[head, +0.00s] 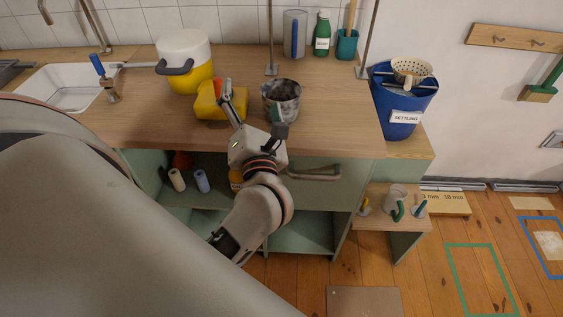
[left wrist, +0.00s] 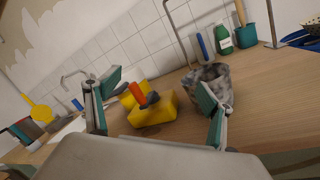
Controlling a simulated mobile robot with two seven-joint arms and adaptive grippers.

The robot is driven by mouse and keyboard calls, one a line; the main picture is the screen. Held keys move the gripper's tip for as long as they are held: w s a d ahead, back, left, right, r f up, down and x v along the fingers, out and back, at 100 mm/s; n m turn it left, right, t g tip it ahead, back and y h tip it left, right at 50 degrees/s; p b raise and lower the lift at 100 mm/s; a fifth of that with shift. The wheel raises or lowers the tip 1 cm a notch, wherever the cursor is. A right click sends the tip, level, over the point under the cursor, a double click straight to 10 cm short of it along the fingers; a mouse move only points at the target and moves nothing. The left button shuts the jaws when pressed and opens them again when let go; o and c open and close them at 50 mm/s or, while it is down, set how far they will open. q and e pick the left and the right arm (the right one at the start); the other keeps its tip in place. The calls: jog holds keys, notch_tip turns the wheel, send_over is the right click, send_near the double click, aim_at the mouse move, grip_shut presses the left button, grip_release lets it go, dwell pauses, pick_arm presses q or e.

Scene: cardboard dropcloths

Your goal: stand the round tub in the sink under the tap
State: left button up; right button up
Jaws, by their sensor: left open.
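A round, grey mottled tub (head: 284,88), open at the top, stands upright on the wooden counter, right of a yellow block. It also shows in the left wrist view (left wrist: 216,73). My left gripper (head: 254,112) is open at the counter's front, with one finger toward the yellow block and the other overlapping the tub's lower front. In the left wrist view the fingers (left wrist: 156,102) are wide apart with nothing held; I cannot tell whether the right one touches the tub.
The yellow block (head: 208,104) with a red-and-grey tool, and a yellow-and-white container (head: 184,50), stand between tub and sink. Thin upright rods (head: 271,35) rise near the tub. A green bottle (head: 322,34) is behind. Bare counter (head: 340,100) lies right of the tub.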

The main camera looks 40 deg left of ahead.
pick_arm(q)
jog(key=d+f+m+t+h, duration=0.2)
jog(key=d+m+t+h, duration=0.75)
jog(key=m, duration=0.95)
jog(key=d+f+m+g+h, duration=0.5)
jog(key=d+f+m+h, duration=0.25)
jog(key=f+m, duration=0.4)
jog(key=s+f+m+g+p, duration=0.1)
jog(key=s+f+m+g, duration=0.3)
jog(key=f, duration=0.8)
jog(key=s+f+m+g+y+p, duration=0.1)
jog(key=s+f+m+g, duration=0.3)
jog(key=f, duration=0.8)
jog(key=s+m, duration=0.2)
jog(key=s, duration=0.2)
jog(key=shift+s+a, duration=0.15)
jog(key=shift+s, duration=0.2)
pick_arm(e)
jog(key=shift+s+a+r, duration=0.2)
jog(key=shift+s+r, duration=0.15)
jog(key=shift+r, duration=0.2)
pick_arm(q)
jog(key=shift+r+m+g, duration=0.1)
jog(key=shift+m+g, duration=0.15)
pick_arm(e)
jog(key=shift+w+r, duration=0.25)
jog(key=shift+r, duration=0.1)
